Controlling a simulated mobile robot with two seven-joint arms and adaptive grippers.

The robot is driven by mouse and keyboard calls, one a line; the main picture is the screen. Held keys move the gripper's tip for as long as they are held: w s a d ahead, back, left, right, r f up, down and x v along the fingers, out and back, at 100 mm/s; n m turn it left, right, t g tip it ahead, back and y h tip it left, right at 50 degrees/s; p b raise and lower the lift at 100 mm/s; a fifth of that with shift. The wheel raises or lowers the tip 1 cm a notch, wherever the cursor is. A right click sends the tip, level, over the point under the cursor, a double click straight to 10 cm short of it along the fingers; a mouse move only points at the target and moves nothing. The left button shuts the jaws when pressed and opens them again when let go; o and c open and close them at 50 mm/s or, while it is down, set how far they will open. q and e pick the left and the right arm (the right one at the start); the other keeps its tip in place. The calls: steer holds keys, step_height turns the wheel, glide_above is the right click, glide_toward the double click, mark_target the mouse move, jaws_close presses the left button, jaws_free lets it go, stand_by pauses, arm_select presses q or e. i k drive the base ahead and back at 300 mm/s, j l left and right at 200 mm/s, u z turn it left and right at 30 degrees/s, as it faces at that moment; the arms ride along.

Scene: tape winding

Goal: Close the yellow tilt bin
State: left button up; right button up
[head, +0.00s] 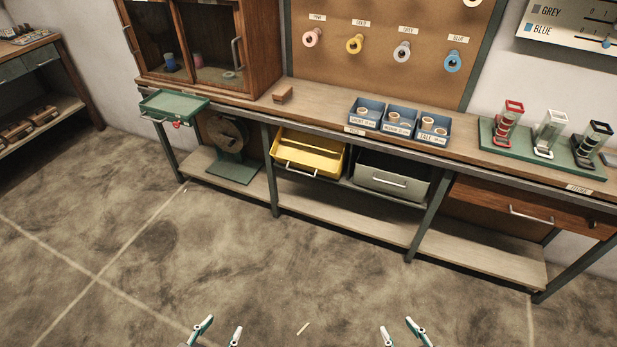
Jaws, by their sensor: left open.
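The yellow tilt bin (318,158) hangs under the workbench, left of the middle of the head view. It is tipped outward, with its open top and inside showing, and it looks empty. A pale bar handle (301,170) runs across its front. My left gripper (223,326) is at the bottom edge of the view, over the floor, open and empty. My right gripper (397,326) is also at the bottom edge, with its fingers apart and nothing between them. Both are well short of the bin and touch nothing.
A grey-green bin (392,184) with a handle is right of the yellow one. A green tray (174,103) juts out at the bench's left end. A wooden drawer (530,212) is at right. The floor (300,270) before the bench is mostly clear.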

mark_target(326, 157)
steer(key=k+l+u, duration=0.25)
steer(key=k+l, duration=0.3)
steer(key=l, duration=0.15)
steer(key=i+j, duration=0.6)
steer(key=i, duration=0.15)
steer(key=i+j, duration=1.25)
steer(key=i, duration=0.25)
steer(key=j+u, duration=0.05)
